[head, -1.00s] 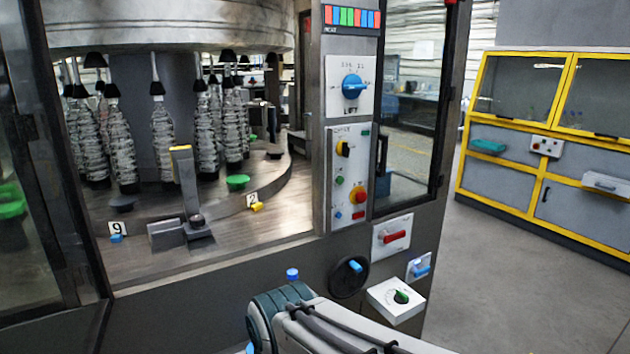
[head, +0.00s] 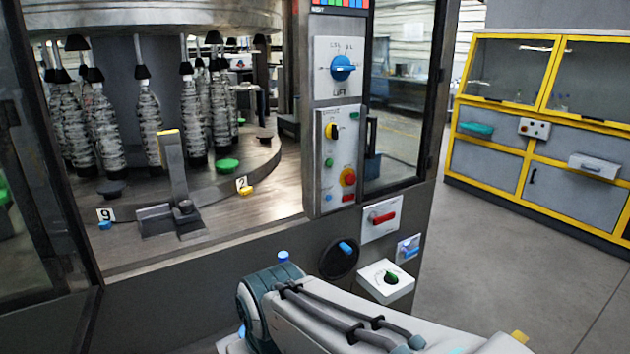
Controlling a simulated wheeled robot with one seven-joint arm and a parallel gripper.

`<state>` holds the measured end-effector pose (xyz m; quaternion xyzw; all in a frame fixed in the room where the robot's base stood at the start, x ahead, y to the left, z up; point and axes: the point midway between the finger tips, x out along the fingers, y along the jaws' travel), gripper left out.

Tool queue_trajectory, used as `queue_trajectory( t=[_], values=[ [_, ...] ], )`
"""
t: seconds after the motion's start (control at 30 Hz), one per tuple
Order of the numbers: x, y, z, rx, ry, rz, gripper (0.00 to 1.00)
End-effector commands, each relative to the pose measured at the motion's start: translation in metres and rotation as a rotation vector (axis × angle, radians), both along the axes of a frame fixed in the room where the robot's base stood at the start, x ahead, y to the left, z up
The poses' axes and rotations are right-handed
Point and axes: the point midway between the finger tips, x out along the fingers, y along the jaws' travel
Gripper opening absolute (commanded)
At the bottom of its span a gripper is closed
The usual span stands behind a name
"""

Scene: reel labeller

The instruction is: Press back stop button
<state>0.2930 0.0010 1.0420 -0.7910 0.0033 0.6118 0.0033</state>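Further back, a small white box (head: 534,128) on the yellow-framed cabinet carries a red button and a dark one. I cannot tell from the frames which of these is the back stop button. My gripper is outside the view; only my white and teal arm shows along the bottom, in front of the machine. Nothing of mine touches either button in this view.
A blue rotary knob (head: 343,67) sits above the panel. Below are a red handle (head: 382,217), a black disc with a blue handle (head: 339,258) and a white box with a green knob (head: 386,281). Grey floor (head: 510,265) lies open before the cabinet (head: 575,165).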

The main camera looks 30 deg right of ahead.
Motion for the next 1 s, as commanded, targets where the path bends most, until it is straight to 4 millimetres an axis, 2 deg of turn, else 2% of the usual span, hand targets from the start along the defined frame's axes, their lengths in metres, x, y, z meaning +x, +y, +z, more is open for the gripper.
queue_trajectory(
  t=[0.03,0.1,1.0],
  values=[
    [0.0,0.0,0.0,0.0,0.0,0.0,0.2],
    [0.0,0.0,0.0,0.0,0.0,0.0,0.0],
    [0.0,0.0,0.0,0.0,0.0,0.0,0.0]
  ],
)
